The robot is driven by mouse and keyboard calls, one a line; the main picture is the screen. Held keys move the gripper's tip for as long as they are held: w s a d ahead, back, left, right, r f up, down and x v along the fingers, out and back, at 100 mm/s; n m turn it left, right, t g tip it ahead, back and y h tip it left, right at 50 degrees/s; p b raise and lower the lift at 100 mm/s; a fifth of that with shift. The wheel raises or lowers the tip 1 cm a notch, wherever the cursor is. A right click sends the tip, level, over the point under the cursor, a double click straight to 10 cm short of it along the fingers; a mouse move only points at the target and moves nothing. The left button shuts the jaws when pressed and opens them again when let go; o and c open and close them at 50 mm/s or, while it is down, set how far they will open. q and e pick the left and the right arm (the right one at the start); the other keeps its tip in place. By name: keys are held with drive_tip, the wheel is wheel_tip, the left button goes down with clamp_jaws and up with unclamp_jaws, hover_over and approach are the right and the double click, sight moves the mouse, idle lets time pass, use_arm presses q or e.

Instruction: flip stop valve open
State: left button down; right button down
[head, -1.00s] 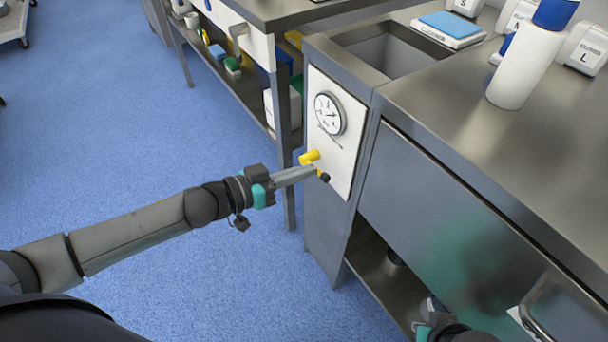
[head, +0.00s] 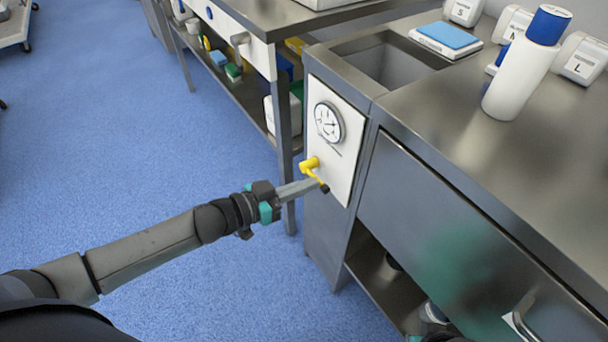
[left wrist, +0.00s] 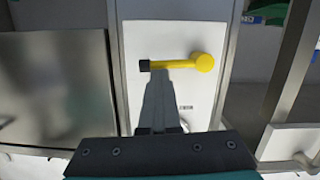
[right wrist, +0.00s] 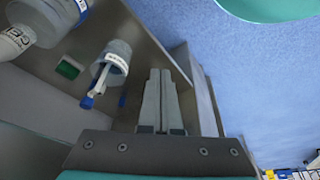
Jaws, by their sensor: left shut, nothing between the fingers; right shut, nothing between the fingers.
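The stop valve is on a white panel (head: 345,180) on the cabinet's end. Its yellow hub (head: 310,163) has a lever running down and right to a black tip (head: 325,188). In the left wrist view the yellow lever (left wrist: 175,64) lies nearly level, hub at right, black tip at left. My left gripper (head: 314,183) is shut and empty, its fingertips at the lever near the black tip. Whether they touch it I cannot tell. My right gripper (right wrist: 160,72) is shut and empty, low by the cabinet's open lower shelf; it barely shows in the head view.
A round gauge (head: 328,122) sits above the valve. A steel drawer with a handle (head: 523,318) is to the right. A white bottle with blue cap (head: 522,70) stands on the counter (head: 450,125). Blue floor (head: 120,150) is clear at left.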

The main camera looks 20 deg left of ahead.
use_arm(q)
drive_tip(key=shift+d+f, duration=0.15)
use_arm(e)
drive_tip(key=shift+f, duration=0.3)
use_arm(q)
drive_tip(key=shift+s, duration=0.1)
use_arm(e)
drive_tip(key=shift+s, duration=0.1)
